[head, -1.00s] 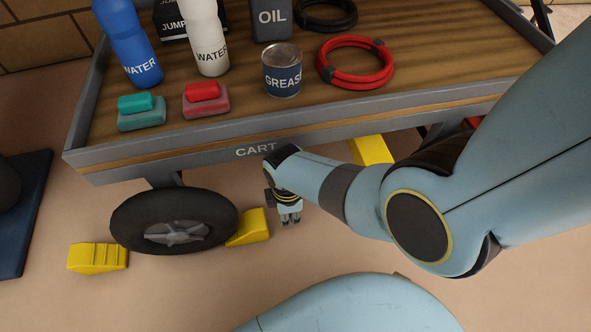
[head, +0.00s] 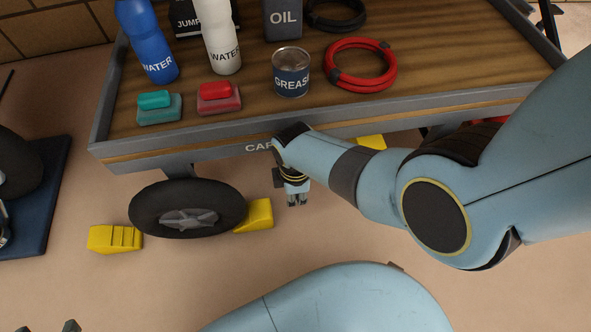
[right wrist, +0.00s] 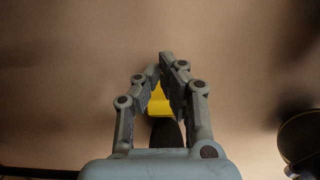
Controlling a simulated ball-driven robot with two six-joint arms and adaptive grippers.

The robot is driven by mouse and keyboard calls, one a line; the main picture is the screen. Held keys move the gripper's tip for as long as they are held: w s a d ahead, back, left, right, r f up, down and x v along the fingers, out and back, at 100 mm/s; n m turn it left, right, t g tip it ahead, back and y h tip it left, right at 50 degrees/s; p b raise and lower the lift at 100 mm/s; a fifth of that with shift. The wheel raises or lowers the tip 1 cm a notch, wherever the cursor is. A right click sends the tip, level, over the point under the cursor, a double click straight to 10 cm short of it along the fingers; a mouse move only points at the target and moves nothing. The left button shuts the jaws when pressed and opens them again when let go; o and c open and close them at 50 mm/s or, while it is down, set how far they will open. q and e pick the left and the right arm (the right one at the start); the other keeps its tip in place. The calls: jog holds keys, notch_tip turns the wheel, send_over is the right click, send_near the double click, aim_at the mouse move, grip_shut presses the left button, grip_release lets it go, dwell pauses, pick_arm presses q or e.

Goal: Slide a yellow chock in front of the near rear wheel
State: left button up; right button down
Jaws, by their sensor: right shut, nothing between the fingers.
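The cart (head: 200,158) has a dark near wheel (head: 165,208) below its front-left corner. One yellow chock (head: 256,214) sits against or very close to the wheel's right side. A second yellow chock (head: 115,238) lies on the floor left of the wheel, apart from it. My right gripper (head: 297,202) is shut and empty, pointing down, a short way right of the first chock. In the right wrist view its closed fingertips (right wrist: 166,60) partly cover a yellow chock (right wrist: 160,107), with the dark wheel (right wrist: 167,132) behind. Two dark tips, likely my left gripper (head: 46,327), barely show at the bottom-left edge.
Another yellow block (head: 371,142) shows under the cart, partly hidden by my right arm. The cart deck holds bottles, a grease can (head: 291,72), soap-like blocks and a red hose (head: 360,65). A dark blue mat (head: 40,215) lies at left. The front floor is mostly clear.

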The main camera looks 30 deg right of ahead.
pick_arm(q)
notch_tip(320, 180, up, 4)
jog(key=g+p, duration=0.1)
jog(key=g, duration=0.1)
jog(key=g+p, duration=0.1)
jog(key=g, duration=0.1)
jog(key=shift+w+a+f+p, duration=0.1)
jog(key=shift+a+f+p, duration=0.1)
jog(key=shift+p, duration=0.1)
pick_arm(e)
notch_tip(320, 180, up, 4)
